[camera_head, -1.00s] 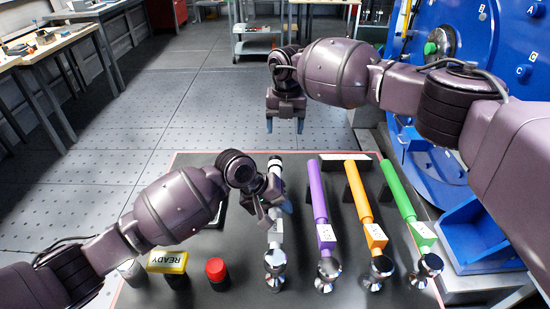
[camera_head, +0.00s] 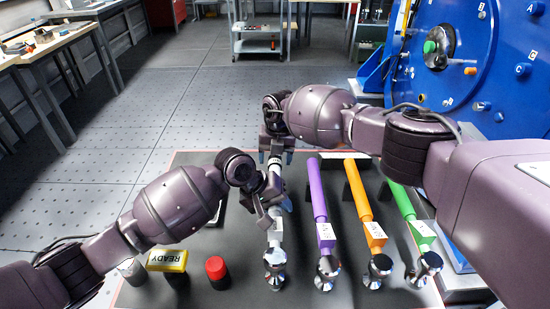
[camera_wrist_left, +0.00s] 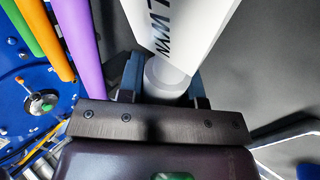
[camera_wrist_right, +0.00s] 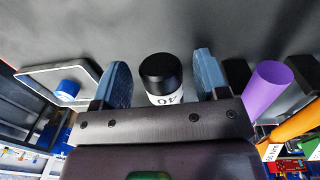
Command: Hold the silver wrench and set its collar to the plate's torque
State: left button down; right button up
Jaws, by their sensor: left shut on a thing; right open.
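The silver wrench (camera_head: 274,232) lies lengthwise on the dark bench top, its shiny round head toward me. My left gripper (camera_head: 280,204) is shut on its shaft; the left wrist view shows the white shaft (camera_wrist_left: 169,80), with partly readable lettering, between the fingers. My right gripper (camera_head: 276,156) is at the wrench's far end. In the right wrist view its open fingers stand either side of the black end cap and white numbered collar (camera_wrist_right: 165,98), with gaps on both sides. The collar's number is only partly readable. I cannot read a torque plate in any view.
Purple (camera_head: 317,190), orange (camera_head: 359,190) and green (camera_head: 403,203) wrenches lie to the right. A red button (camera_head: 216,268) and a yellow READY block (camera_head: 167,260) stand at the front left. A blue machine (camera_head: 455,60) stands at the right.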

jog(key=shift+f, duration=0.25)
jog(key=shift+c, duration=0.5)
jog(key=c, duration=0.8)
jog(key=shift+a+h, duration=0.15)
jog(key=shift+h, duration=1.45)
jog(key=shift+c, duration=0.2)
jog(key=o, duration=0.9)
jog(key=shift+o, duration=0.2)
